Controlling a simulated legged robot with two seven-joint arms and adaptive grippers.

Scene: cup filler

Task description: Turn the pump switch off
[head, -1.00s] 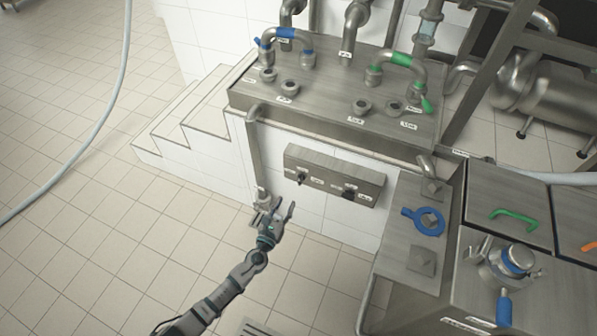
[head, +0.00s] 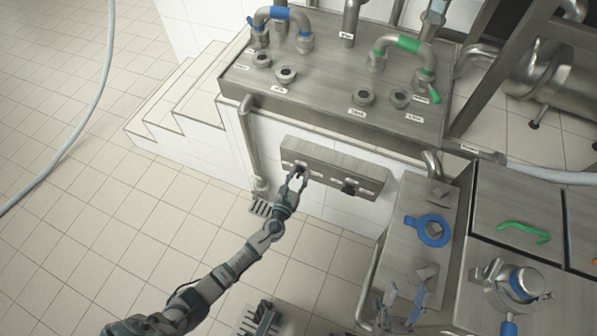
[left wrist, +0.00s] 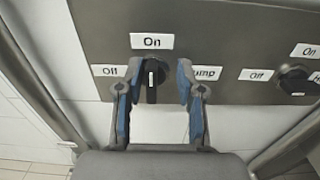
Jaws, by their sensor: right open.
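The pump switch is a black knob (left wrist: 152,82) with a white mark on a grey metal panel (head: 325,160). Its mark points up to the "On" label (left wrist: 152,41). "Off" (left wrist: 109,71) is at its left and the partly covered "Pump" label (left wrist: 207,73) at its right. My left gripper (head: 297,174) reaches the panel at this knob. In the left wrist view its fingers (left wrist: 155,88) are open, one on each side of the knob, with gaps visible. My right gripper (head: 404,302) is open and empty at the lower right, beside the metal counter.
A second black knob (head: 348,188) with its own labels sits right on the same panel. A vertical pipe (head: 250,150) stands left of the panel. The metal counter (head: 400,240) with a blue ring (head: 433,231) is at the right.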

